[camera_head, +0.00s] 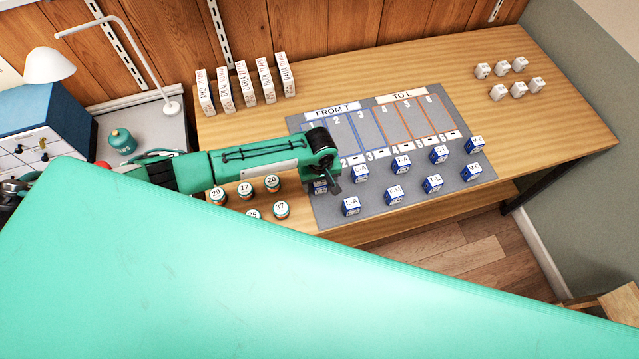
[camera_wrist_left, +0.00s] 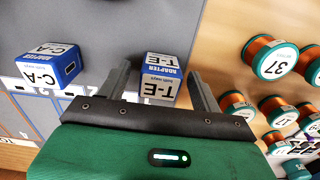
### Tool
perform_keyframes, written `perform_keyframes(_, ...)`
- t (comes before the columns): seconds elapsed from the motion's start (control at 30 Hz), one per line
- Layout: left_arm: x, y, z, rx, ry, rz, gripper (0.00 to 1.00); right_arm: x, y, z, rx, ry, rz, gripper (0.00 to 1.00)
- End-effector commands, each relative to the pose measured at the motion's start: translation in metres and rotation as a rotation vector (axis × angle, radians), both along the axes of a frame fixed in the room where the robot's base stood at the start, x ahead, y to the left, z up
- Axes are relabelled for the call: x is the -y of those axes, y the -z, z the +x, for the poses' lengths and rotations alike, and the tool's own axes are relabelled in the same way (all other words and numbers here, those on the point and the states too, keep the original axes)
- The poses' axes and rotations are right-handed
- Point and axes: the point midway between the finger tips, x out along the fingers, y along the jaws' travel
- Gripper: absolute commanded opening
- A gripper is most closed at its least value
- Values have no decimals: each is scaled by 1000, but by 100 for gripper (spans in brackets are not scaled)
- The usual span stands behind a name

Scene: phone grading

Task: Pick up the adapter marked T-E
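The adapter marked T-E (camera_wrist_left: 160,80) is a small blue and white box in the left wrist view. It lies between the two fingers of my left gripper (camera_wrist_left: 160,78), with a gap on both sides. The left gripper is open and holds nothing. In the head view my left gripper (camera_head: 334,184) is over the left edge of the grey mat, and a blue-and-white box (camera_head: 319,187) shows partly behind it. My right gripper is in neither view.
An adapter marked C-A (camera_wrist_left: 52,66) sits beside T-E on the grey mat (camera_head: 380,205). Another marked L-A (camera_head: 351,207) and several similar boxes stand farther right. White boxes (camera_head: 245,83) line the back.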

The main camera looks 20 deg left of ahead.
Motion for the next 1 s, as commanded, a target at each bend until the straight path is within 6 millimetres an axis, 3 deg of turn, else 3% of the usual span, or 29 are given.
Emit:
perform_keyframes(0.03,0,0,0,0,0,0,58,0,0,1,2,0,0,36)
perform_keyframes(0.23,0,0,0,0,-1,0,18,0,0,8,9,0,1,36)
perform_keyframes(0.57,0,-2,0,0,-1,0,17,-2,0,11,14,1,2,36)
perform_keyframes(0.73,0,-13,1,1,-1,-2,17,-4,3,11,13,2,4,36)
perform_keyframes(0.87,0,-32,1,3,0,-1,17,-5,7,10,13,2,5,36)
perform_keyframes(1.0,0,-71,2,6,1,-3,17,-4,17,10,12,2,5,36)
